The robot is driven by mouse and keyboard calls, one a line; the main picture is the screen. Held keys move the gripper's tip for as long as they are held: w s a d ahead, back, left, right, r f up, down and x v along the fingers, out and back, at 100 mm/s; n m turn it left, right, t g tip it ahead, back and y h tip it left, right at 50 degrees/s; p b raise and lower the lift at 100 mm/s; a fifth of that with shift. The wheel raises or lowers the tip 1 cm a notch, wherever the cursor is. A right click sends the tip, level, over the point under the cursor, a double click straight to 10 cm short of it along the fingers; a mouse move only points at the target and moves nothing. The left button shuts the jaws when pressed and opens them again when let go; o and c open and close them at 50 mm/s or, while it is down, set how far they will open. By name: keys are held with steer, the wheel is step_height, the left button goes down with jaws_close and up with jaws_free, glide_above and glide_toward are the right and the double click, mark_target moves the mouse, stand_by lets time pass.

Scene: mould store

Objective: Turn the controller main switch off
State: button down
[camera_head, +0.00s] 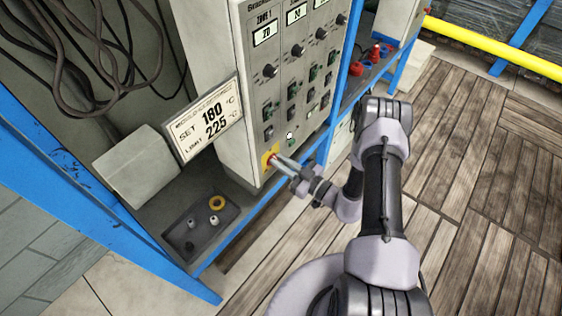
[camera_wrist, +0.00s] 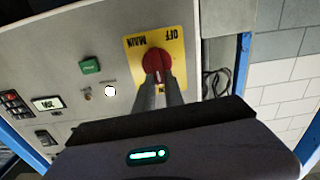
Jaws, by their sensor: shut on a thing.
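The controller (camera_head: 250,95) is a tall grey cabinet on a blue-framed shelf. Its main switch is a red rotary knob (camera_wrist: 155,64) on a yellow plate (camera_wrist: 178,42) marked MAIN and OFF, low on the front panel. The plate also shows in the head view (camera_head: 265,161). My gripper (camera_wrist: 158,80) is at the knob, its two dark fingers closed on the knob's grip. The fingers hide the lower part of the knob and plate, so any other marking there is hidden.
A green button (camera_wrist: 90,66) and a lit white lamp (camera_wrist: 110,91) sit beside the switch. A display sign (camera_head: 207,120) reads SET 180, LIMIT 225. A dark tray (camera_head: 182,243) holds small parts. Cables hang at upper left; wooden floor lies open at right.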

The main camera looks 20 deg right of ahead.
steer(key=shift+s+a+f+n+b, duration=0.25)
steer(key=shift+f+n+b, duration=0.1)
steer(key=shift+n, duration=2.5)
steer(key=shift+s+a+f+n+b, duration=0.1)
steer(key=shift+a+f+n+b, duration=0.2)
steer(key=shift+n, duration=2.6)
steer(key=shift+s+a+f+n+b, duration=0.25)
steer(key=shift+f+n+b, duration=0.1)
steer(key=shift+n, duration=2.5)
steer(key=c, duration=1.4)
jaws_free()
steer(key=shift+c, duration=0.2)
steer(key=p+v, duration=0.3)
steer(key=v, duration=1.4)
steer(key=shift+s+d, duration=0.15)
